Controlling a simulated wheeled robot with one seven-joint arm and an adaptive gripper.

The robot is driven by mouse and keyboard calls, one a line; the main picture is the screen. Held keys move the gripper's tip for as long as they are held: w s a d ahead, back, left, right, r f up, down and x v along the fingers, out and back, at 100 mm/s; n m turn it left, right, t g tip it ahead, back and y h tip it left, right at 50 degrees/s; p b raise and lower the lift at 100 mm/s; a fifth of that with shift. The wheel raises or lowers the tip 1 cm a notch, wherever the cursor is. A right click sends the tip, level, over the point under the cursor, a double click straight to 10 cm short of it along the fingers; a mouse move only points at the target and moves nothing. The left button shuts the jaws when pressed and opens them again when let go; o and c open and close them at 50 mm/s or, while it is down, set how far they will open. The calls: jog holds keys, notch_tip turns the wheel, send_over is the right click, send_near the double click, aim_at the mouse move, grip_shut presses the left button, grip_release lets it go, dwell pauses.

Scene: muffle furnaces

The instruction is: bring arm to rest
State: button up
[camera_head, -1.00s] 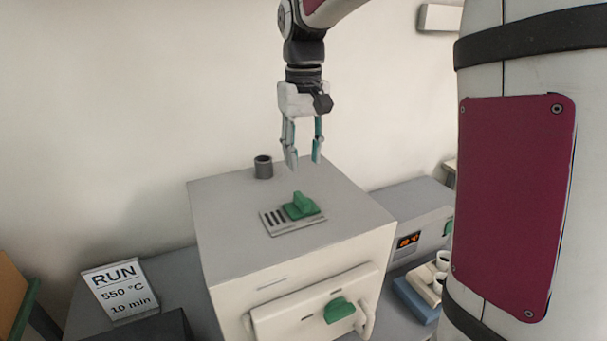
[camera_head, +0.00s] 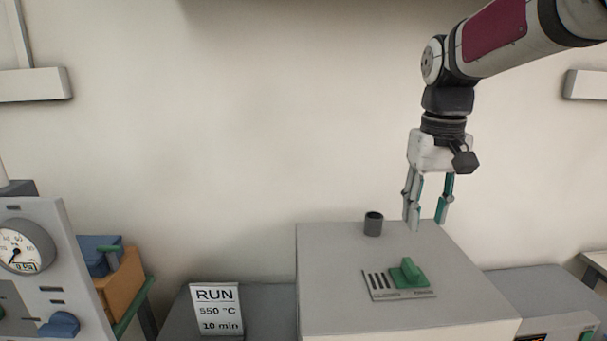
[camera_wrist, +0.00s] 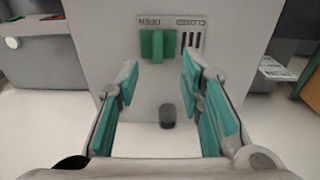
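My gripper (camera_head: 427,222) hangs pointing down above the top of the pale muffle furnace (camera_head: 340,270). Its two teal-padded fingers stand apart with nothing between them, as the wrist view (camera_wrist: 160,78) also shows. The fingertips are clear of the green slider knob (camera_head: 408,273) on the furnace top. In the wrist view the green knob (camera_wrist: 157,44) sits beside the upside-down word OPEN, with dark slots to its right.
A dark round vent (camera_head: 373,223) stands up from the furnace top. A RUN 550 °C 10 min sign (camera_head: 216,309) is at the left. A gauge panel (camera_head: 50,265) and an orange-brown box (camera_head: 122,281) stand farther left. A lower grey unit (camera_head: 540,295) is at the right.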

jog(key=s+a+f+t, duration=0.1)
jog(key=s+a+t, duration=0.1)
jog(key=s, duration=0.8)
jog(key=s+a+f+t, duration=0.1)
jog(key=s+a+t, duration=0.1)
jog(key=s, duration=0.8)
jog(key=shift+a+f+t, duration=0.2)
jog(key=shift+f+t, duration=0.1)
jog(key=shift+t, duration=0.1)
dwell(1.0)
